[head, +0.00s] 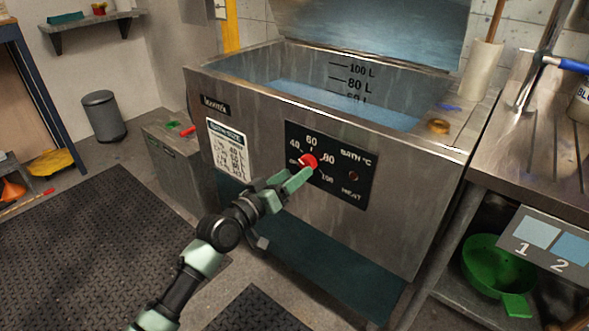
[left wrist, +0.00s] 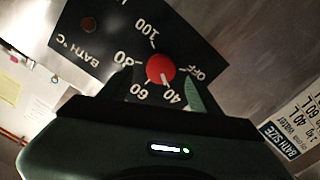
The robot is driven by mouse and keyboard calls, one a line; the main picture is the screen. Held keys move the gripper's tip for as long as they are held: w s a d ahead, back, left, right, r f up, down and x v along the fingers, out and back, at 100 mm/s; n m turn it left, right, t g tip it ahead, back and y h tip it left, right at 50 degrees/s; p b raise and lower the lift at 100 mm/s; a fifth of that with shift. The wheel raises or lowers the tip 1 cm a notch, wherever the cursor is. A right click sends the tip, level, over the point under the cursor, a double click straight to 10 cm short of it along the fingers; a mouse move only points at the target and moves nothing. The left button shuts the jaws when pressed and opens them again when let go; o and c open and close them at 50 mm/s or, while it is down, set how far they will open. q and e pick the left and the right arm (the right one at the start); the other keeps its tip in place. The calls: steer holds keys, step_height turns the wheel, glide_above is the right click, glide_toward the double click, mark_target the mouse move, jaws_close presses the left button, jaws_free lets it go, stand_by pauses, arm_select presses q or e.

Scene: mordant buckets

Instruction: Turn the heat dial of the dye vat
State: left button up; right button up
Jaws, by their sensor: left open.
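The dye vat (head: 250,110) is a steel tank holding blue liquid. Its heat dial is a red knob (head: 309,161) on a black front panel (head: 350,185) marked OFF, 40, 60, 80 and 100. In the left wrist view the red knob (left wrist: 160,68) shows a white mark pointing roughly toward 40. My left gripper (head: 302,175) is at the panel, its fingers reaching toward the knob. In the left wrist view the open fingers (left wrist: 161,86) stand on either side of the knob's lower edge. Whether they touch it is unclear. My right gripper is not in view.
A grey box (head: 175,150) stands left of the vat, and a bin (head: 103,117) is farther back. Dark mats cover the floor at left.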

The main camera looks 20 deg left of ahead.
mark_target(305, 166)
arm_select(q)
steer(key=shift+x, duration=2.4)
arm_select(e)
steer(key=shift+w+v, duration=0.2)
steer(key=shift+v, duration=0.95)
arm_select(q)
steer(key=shift+f, duration=0.1)
steer(key=c, duration=1.4)
steer(key=shift+o, duration=0.2)
